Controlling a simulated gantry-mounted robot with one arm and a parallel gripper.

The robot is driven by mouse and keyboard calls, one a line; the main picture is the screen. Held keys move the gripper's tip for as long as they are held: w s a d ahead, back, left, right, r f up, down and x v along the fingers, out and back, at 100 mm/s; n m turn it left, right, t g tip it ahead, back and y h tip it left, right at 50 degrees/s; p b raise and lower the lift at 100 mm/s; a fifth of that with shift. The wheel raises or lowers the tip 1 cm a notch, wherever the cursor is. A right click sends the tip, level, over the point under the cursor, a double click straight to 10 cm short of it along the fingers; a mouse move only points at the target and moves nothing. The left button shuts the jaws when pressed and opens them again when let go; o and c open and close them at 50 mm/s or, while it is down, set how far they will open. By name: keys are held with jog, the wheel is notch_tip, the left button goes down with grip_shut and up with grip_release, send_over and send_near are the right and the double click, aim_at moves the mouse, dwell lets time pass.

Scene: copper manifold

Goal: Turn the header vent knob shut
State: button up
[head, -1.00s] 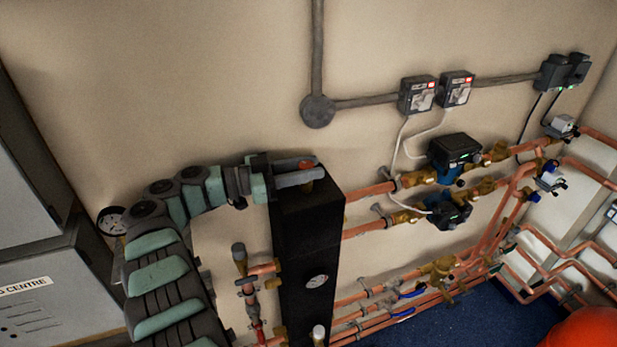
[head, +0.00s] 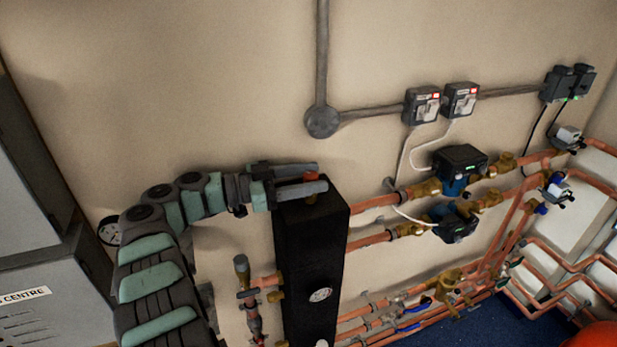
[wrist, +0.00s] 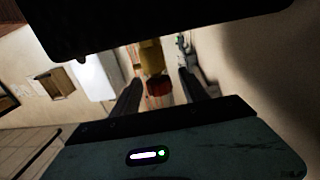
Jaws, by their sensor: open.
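The black header (head: 312,265) stands upright against the wall, with a round gauge on its front. The vent knob, orange-red in the head view (head: 312,177), sits at the header's top, between my gripper's fingers and partly hidden by them. In the wrist view the red knob (wrist: 159,90) shows below a brass fitting (wrist: 151,56), with a dark finger on each side. My gripper (head: 322,177) is open, its two fingers reaching across the header's top around the knob. I cannot tell whether either finger touches the knob.
Copper pipes run right from the header to two pumps (head: 458,165) with brass valves. Switch boxes (head: 422,104) and grey conduit (head: 370,112) are on the wall above. A grey cabinet (head: 35,270) stands at left.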

jog(key=shift+d, duration=0.1)
notch_tip(320, 180, up, 13)
jog(key=p, duration=0.2)
notch_tip(320, 180, up, 7)
jog(key=p, duration=0.7)
send_over(309, 174)
